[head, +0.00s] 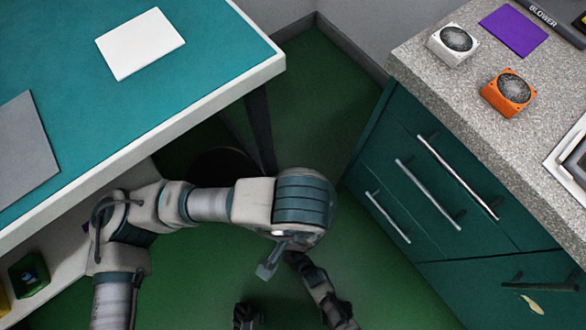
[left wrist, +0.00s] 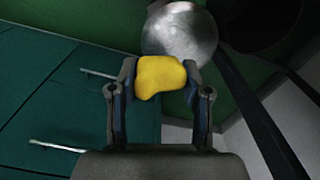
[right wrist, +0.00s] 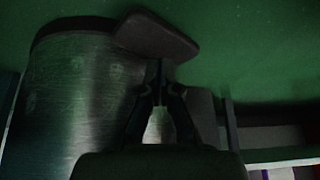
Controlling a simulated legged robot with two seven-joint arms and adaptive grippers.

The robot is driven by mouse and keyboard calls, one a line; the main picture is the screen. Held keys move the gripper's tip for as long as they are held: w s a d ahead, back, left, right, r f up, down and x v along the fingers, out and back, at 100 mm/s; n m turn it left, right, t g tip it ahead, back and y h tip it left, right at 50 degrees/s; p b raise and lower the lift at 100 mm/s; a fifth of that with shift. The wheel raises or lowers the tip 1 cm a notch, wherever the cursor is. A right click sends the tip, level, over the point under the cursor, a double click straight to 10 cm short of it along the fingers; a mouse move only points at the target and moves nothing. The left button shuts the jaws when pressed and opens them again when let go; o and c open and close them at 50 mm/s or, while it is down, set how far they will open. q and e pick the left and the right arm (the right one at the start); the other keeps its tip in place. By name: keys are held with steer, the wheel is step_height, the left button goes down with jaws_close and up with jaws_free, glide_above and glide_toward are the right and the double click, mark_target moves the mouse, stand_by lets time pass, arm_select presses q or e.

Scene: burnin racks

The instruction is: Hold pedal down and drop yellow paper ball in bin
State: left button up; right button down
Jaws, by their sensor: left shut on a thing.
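My left gripper (left wrist: 160,72) is shut on the yellow paper ball (left wrist: 160,77), which sits between its fingertips. Beyond the ball are a shiny round metal surface (left wrist: 183,30) and a dark round shape (left wrist: 262,18), seemingly parts of the bin. The metal bin (right wrist: 80,95) stands at left in the right wrist view; in the head view my left arm hides most of it. My right gripper (right wrist: 160,75) is shut, its fingertips at the grey pedal (right wrist: 155,37) near the bin; contact is unclear. It also shows in the head view (head: 295,258).
A teal-topped table (head: 215,70) stands at left with a white sheet (head: 140,43). A drawer cabinet (head: 440,170) with a granite top (head: 440,75) stands at right, holding a white fan (head: 453,44) and an orange fan (head: 509,92). Green floor (head: 320,120) lies between.

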arm_select(q)
steer(key=w+f, duration=0.3)
steer(key=w, duration=0.4)
steer(key=shift+d+f, duration=0.25)
steer(key=shift+f, duration=0.05)
arm_select(e)
steer(key=shift+f, duration=0.8)
stand_by(1.2)
steer(key=shift+s+d+f, duration=0.1)
steer(key=shift+s+f, duration=0.05)
steer(key=shift+f, duration=0.8)
stand_by(1.5)
steer(key=shift+f, duration=0.55)
stand_by(0.6)
arm_select(q)
steer(key=o, duration=0.8)
steer(key=shift+c, duration=0.2)
steer(key=o, duration=0.4)
steer(key=shift+o, duration=0.2)
